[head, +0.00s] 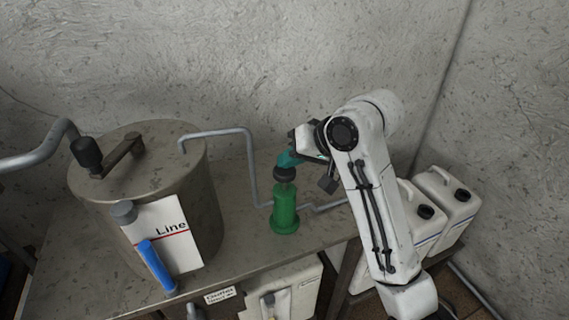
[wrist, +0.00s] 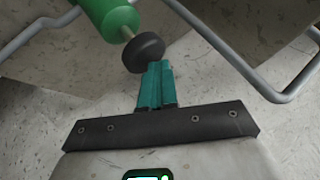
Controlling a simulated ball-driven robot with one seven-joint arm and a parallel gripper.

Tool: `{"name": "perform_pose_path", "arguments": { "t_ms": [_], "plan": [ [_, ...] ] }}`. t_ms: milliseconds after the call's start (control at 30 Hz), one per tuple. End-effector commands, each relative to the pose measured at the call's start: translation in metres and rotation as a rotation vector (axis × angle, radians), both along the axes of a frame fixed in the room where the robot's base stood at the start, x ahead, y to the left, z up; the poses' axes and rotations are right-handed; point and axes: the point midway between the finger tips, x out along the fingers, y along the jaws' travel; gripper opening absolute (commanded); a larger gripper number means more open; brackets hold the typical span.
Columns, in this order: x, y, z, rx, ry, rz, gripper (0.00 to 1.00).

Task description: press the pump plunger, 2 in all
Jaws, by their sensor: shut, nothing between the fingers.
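The pump is a green cylinder (head: 285,208) standing upright on the metal table. Its plunger has a black knob (head: 285,174) on a thin rod, and some rod shows between knob and cylinder. My gripper (head: 284,160) has teal fingers, shut and empty, with the tips right at the top of the knob in the head view. In the wrist view the shut fingertips (wrist: 160,66) lie beside the edge of the black knob (wrist: 143,53); I cannot tell whether they touch it. The green pump body (wrist: 108,14) shows at the top of that view.
A metal tank (head: 200,215) with a lid handle stands left of the pump, carrying a "Line" card (head: 168,235) and a blue-handled item (head: 157,267). White jugs (head: 440,205) stand at the right.

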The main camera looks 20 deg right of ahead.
Motion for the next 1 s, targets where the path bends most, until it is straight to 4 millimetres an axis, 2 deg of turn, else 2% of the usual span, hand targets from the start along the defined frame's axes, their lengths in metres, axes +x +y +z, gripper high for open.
{"name": "perform_pose_path", "arguments": {
  "t_ms": [1000],
  "plan": [
    [0.0, 0.0, -0.013, 0.0, 0.005, 0.0, 0.0]
  ]
}}
